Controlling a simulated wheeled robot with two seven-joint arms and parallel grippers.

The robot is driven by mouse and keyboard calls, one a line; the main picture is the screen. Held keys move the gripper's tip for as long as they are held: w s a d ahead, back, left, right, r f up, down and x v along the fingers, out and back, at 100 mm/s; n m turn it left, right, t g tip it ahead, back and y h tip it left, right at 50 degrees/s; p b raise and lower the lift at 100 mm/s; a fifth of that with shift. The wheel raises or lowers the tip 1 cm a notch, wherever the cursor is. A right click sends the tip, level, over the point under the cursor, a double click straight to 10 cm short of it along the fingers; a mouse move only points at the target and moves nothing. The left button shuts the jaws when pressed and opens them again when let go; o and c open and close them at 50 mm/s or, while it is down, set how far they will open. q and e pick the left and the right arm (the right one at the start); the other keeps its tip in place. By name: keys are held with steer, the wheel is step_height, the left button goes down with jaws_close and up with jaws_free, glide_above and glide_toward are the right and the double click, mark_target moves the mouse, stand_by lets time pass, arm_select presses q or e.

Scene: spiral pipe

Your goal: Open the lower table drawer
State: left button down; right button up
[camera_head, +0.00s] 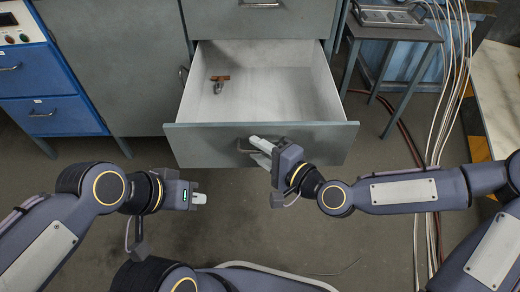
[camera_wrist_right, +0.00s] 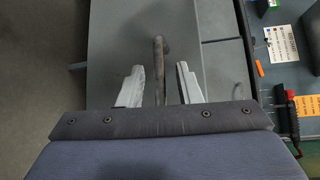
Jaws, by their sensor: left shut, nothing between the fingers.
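The lower table drawer (camera_head: 320,143) is grey with a pale interior and stands pulled out of the cabinet in the head view. Its bar handle (camera_head: 242,146) is on the front panel, partly covered by my right gripper (camera_head: 260,151). In the right wrist view the handle (camera_wrist_right: 159,62) lies between the two pale fingers of the right gripper (camera_wrist_right: 160,86), with a gap on each side. The right gripper is open around the handle. My left gripper (camera_head: 199,198) is shut and empty, in front of the drawer at the lower left.
A small brown and grey object (camera_head: 219,82) lies in the drawer. A closed drawer (camera_head: 262,18) is above. Blue drawers (camera_head: 40,95) stand at the left. A metal stool (camera_head: 392,32) and hanging cables (camera_head: 447,90) are at the right. Floor before the drawer is partly clear.

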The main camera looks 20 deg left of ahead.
steer(key=p+v, duration=0.2)
steer(key=v, duration=0.5)
steer(key=shift+s+d, duration=0.25)
steer(key=shift+d, duration=0.1)
